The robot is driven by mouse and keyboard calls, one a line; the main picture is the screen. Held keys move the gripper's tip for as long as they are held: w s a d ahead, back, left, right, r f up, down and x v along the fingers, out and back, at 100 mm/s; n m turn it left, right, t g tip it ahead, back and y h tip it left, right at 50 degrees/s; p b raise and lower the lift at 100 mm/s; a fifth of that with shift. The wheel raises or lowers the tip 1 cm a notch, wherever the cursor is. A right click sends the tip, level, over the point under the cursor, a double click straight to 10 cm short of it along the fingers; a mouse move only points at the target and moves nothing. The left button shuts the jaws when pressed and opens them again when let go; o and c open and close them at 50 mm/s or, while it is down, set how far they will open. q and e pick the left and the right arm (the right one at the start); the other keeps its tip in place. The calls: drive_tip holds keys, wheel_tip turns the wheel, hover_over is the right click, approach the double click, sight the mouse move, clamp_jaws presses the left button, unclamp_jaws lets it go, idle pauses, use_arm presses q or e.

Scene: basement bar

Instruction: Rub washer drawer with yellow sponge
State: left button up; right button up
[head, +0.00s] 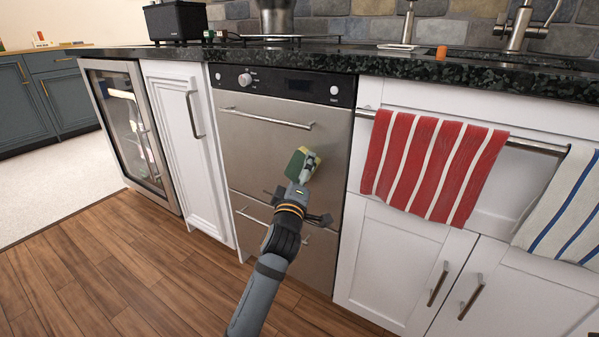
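The yellow sponge (294,164), with a dark green face, is at the tip of my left gripper (306,166). The gripper is shut on it, and its fingers hide part of the sponge. The arm reaches up from the bottom of the head view, slightly left of centre. The washer drawer (262,148) is a flat stainless steel front with a bar handle (266,118) near its top. The sponge is in front of the drawer's lower right part; I cannot tell whether it touches the steel. My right gripper is not in view.
A second steel drawer (318,262) with a handle lies below, partly hidden by my arm. A red striped towel (432,165) hangs on a rail to the right. A dark stone counter (440,68) runs above. Wooden floor (130,270) is clear at left.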

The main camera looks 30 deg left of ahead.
sight(289, 169)
use_arm(q)
drive_tip(key=shift+a, duration=0.3)
drive_tip(key=shift+w+a+f+b, duration=0.1)
drive_tip(key=shift+a+b, duration=0.5)
drive_tip(key=shift+a, duration=1.1)
drive_tip(key=shift+w+a+b, duration=0.2)
drive_tip(key=shift+a+b, duration=0.65)
drive_tip(key=shift+a, duration=1.05)
